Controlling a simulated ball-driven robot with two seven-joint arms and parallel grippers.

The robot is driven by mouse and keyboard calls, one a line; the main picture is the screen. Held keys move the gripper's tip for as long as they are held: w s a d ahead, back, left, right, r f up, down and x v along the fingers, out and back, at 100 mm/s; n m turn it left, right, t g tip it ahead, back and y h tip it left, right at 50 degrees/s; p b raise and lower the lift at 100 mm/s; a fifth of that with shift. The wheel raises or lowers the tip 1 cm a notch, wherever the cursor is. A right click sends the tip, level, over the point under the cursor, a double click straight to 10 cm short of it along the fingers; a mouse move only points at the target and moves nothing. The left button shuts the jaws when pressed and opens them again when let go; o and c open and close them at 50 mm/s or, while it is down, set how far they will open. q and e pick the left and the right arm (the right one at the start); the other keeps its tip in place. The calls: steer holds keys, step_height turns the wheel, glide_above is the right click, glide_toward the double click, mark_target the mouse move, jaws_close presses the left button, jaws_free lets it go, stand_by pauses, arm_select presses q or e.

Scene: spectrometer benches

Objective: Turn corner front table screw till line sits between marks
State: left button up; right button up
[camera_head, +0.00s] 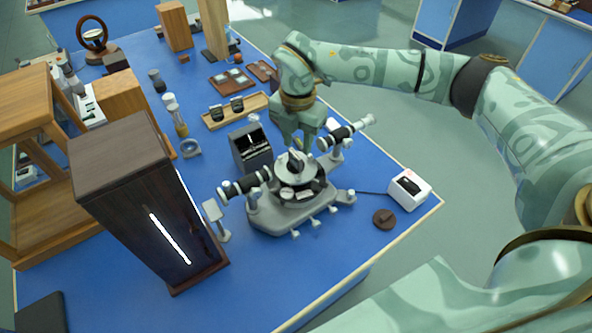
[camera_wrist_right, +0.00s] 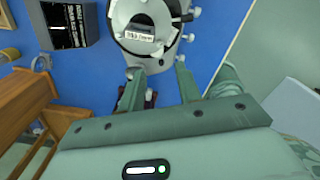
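The grey spectrometer (camera_head: 290,205) stands on the blue bench, with a round dark table (camera_head: 298,168) at its centre. Small pale screw knobs (camera_head: 295,234) line its near side; I cannot tell the named table screw. A dark display box (camera_head: 250,148) beside it shows a thin white upright line above pale marks; the exact offset is too small to read. The box also shows in the right wrist view (camera_wrist_right: 70,25). My right gripper (camera_head: 308,140) is just behind the table. In the wrist view its fingers (camera_wrist_right: 158,70) are apart, empty, beside the instrument. My left gripper is out of view.
A tall dark lamp housing (camera_head: 140,200) with a bright slit stands at left. A white box (camera_head: 408,188) and a dark disc (camera_head: 384,218) lie near the right edge. A wooden tray (camera_head: 232,112) and bottles stand behind.

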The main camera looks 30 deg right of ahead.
mark_target(297, 177)
step_height(297, 177, down, 11)
steer(key=shift+f+b, duration=0.1)
steer(key=shift+b, duration=0.4)
jaws_close()
